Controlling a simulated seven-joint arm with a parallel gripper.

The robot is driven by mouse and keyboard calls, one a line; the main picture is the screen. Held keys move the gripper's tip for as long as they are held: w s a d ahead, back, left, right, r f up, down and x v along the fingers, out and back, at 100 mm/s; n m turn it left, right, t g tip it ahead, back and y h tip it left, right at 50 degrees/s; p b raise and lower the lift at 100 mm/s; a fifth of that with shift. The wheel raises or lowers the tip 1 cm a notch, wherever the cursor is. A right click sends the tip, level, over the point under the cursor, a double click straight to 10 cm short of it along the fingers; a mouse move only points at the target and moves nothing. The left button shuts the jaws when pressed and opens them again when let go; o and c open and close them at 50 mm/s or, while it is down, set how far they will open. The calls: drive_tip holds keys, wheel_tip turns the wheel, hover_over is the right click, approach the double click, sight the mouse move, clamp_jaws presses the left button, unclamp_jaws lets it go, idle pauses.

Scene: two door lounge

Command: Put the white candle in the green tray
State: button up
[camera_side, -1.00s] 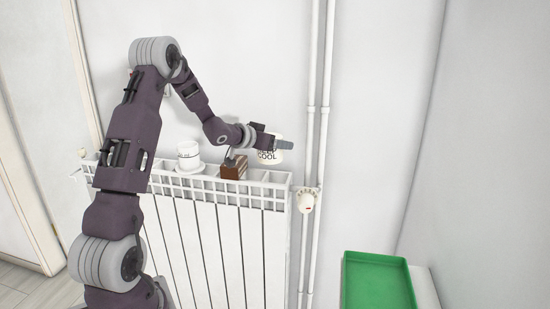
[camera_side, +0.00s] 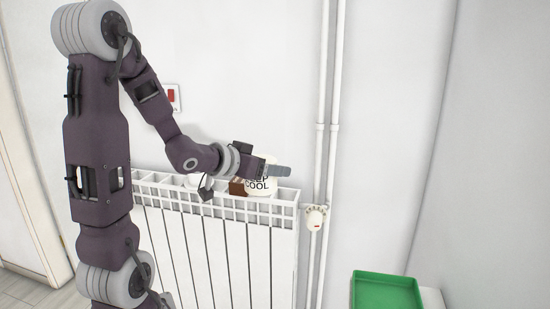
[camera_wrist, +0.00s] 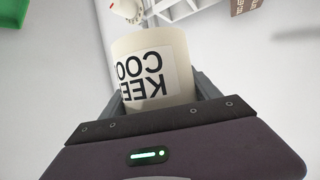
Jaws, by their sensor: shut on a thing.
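The white candle (camera_wrist: 155,75) is a cream-white cylinder with a black-lettered "KEEP COOL" label. It also shows in the side view (camera_side: 258,187), where it overlaps the radiator's top right end. My gripper (camera_wrist: 155,97) is shut on the candle, with one finger on each side of it. In the side view, my gripper (camera_side: 270,171) partly covers the candle's upper part. The green tray (camera_side: 387,292) is at the lower right, well apart from the candle. A corner of the tray (camera_wrist: 12,14) shows at the top left of the wrist view.
A valve (camera_side: 315,218) and vertical pipes (camera_side: 333,120) stand between radiator and tray. The space above the tray is clear.

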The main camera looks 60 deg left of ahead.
drive_tip(key=shift+s+d, duration=0.4)
drive_tip(key=w+d+f+m+h, duration=0.2)
drive_tip(key=w+d+m+h, duration=0.25)
drive_tip(key=d, duration=0.55)
drive_tip(key=w+d+f+m+h, duration=0.3)
drive_tip(key=w+d+h, duration=0.15)
drive_tip(key=d, duration=0.45)
drive_tip(key=s+d+f+m+g+h, duration=0.1)
drive_tip(key=d+f+m+g+h, duration=0.15)
drive_tip(key=d, duration=0.75)
drive_tip(key=s+d+f+m+g+h, duration=0.1)
drive_tip(key=d+f+m+h, duration=0.15)
drive_tip(key=d, duration=0.75)
drive_tip(key=shift+m+g, duration=0.25)
drive_tip(key=shift+m, duration=0.2)
drive_tip(key=f, duration=0.9)
drive_tip(key=shift+d+f, duration=0.25)
drive_tip(key=shift+f, duration=0.15)
drive_tip(key=shift+f, duration=0.15)
drive_tip(key=o, duration=1.5)
